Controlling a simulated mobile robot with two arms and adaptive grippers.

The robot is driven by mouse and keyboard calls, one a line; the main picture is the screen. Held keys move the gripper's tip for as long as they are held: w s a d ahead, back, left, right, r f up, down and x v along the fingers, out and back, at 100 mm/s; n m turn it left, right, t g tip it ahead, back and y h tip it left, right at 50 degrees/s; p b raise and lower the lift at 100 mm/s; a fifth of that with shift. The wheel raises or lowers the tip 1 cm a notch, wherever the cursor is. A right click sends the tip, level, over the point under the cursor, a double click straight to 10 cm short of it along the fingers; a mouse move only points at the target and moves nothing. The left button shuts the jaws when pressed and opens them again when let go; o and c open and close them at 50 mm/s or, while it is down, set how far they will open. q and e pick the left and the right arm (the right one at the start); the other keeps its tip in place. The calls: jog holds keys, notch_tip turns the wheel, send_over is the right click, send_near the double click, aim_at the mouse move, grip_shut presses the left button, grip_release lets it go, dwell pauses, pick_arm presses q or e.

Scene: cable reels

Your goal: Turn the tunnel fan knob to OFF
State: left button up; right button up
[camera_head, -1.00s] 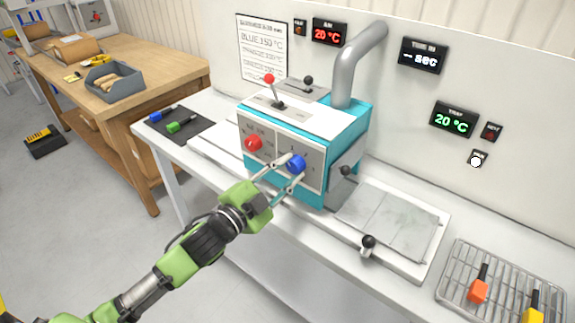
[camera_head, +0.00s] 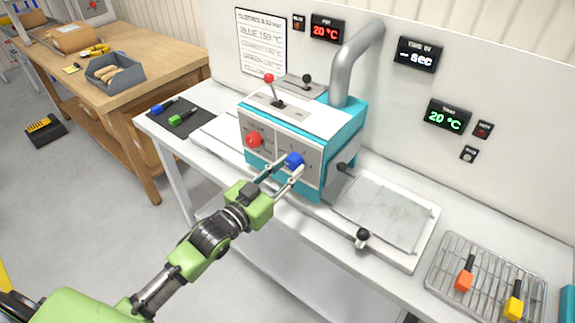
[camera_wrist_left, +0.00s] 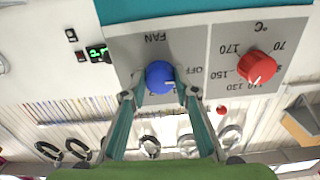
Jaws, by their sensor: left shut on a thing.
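The tunnel fan knob (camera_head: 294,160) is a blue round knob on the grey front panel of the teal and white machine (camera_head: 325,135). In the left wrist view the blue knob (camera_wrist_left: 159,75) sits under the upside-down label FAN, and its white pointer mark points right, close to the word OFF. My left gripper (camera_head: 284,169) reaches the panel from the front. Its fingers (camera_wrist_left: 160,94) stand on either side of the blue knob and are shut on it. My right gripper is in no view.
A red temperature knob (camera_wrist_left: 257,67) is beside the fan knob, and shows red (camera_head: 254,139) in the head view. A red-topped lever (camera_head: 272,90) stands on the machine. A black-knobbed handle (camera_head: 362,236) and a wire rack (camera_head: 490,275) are to the right.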

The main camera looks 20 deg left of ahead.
pick_arm(q)
jog(key=shift+f+n, duration=0.1)
jog(key=shift+n, duration=0.3)
jog(key=o, duration=1.1)
jog(key=v, duration=1.2)
